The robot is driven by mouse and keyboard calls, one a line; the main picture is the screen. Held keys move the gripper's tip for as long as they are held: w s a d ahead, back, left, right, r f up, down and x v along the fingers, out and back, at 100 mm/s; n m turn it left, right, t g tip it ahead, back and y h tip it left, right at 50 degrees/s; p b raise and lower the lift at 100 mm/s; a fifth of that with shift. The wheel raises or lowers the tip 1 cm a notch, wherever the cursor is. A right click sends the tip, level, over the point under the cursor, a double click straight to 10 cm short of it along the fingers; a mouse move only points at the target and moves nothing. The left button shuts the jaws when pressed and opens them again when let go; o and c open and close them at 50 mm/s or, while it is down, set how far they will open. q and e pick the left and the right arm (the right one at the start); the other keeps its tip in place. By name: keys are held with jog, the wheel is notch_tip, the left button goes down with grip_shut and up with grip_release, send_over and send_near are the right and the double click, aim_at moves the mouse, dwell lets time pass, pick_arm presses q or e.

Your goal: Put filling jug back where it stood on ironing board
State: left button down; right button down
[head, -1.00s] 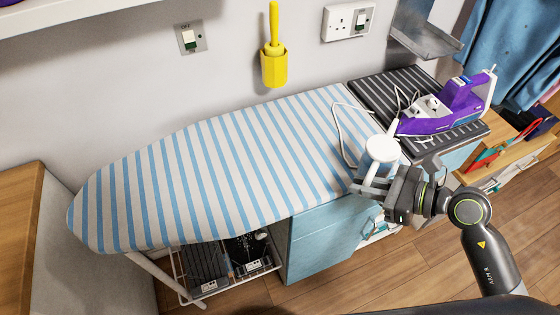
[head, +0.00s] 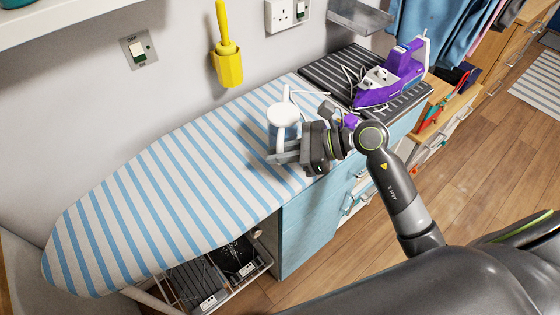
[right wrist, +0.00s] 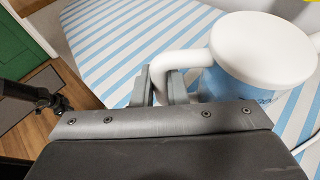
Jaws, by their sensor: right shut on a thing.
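The filling jug (head: 284,116) has a white lid and a pale blue body. My right gripper (head: 284,152) is shut on its white handle. In the right wrist view the jug (right wrist: 262,52) shows at the upper right, with the handle between my gripper's two fingers (right wrist: 160,88). The jug looks about upright over the right part of the striped ironing board (head: 165,185). I cannot tell whether its base touches the cover, since the gripper hides part of it. My left gripper is not in view.
A purple iron (head: 390,77) stands on the dark ribbed rest (head: 325,72) at the board's right end. Its white cord (head: 285,92) runs close behind the jug. A yellow holder (head: 227,68) hangs on the wall. The board's middle and left are clear.

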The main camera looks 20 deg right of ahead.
aim_at(280, 166)
notch_tip(280, 166, down, 4)
jog(key=shift+r, duration=0.15)
jog(key=shift+f, duration=0.2)
jog(key=c, duration=1.5)
grip_release()
jog(key=shift+o, duration=0.2)
jog(key=shift+r, duration=0.15)
